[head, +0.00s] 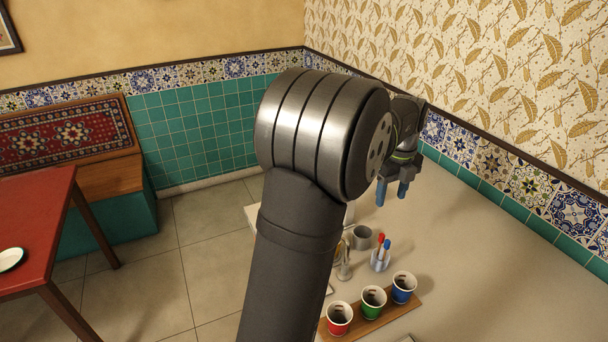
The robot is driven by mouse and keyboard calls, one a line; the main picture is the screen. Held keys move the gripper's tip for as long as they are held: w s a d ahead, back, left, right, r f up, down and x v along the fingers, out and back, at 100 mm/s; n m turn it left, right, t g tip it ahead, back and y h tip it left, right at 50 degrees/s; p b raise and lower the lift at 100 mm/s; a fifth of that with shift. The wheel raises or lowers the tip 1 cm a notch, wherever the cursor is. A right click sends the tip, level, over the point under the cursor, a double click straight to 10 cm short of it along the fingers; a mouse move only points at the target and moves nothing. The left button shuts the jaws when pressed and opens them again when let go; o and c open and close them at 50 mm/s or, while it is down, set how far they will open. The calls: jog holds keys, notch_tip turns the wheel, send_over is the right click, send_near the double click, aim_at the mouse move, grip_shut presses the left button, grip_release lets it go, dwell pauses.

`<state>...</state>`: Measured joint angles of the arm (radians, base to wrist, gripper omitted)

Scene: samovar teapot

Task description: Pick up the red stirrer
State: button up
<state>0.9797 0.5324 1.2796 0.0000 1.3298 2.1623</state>
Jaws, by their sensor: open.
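The red stirrer (381,239) stands upright in a small pale grey holder (379,262), with a blue stirrer (387,244) beside it. Only their upper ends show above the rim. My gripper (392,190) has blue fingertips pointing down with a gap between them. It is open and empty, above the counter and higher in the picture than the stirrers, apart from them.
A grey mug (362,237) stands just behind the holder, and a brass-coloured object (344,262) is to its left, partly hidden by my arm. Red (339,318), green (373,301) and blue (403,287) cups stand on a wooden board (411,306). The counter (500,280) is clear on the right.

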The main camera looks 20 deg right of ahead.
aim_at(382, 235)
jog(key=shift+c, duration=1.1)
jog(key=shift+s, duration=0.1)
notch_tip(382, 235, down, 12)
jog(key=shift+a+r, duration=0.1)
jog(key=shift+f, duration=2.7)
jog(key=shift+c, duration=0.5)
grip_shut()
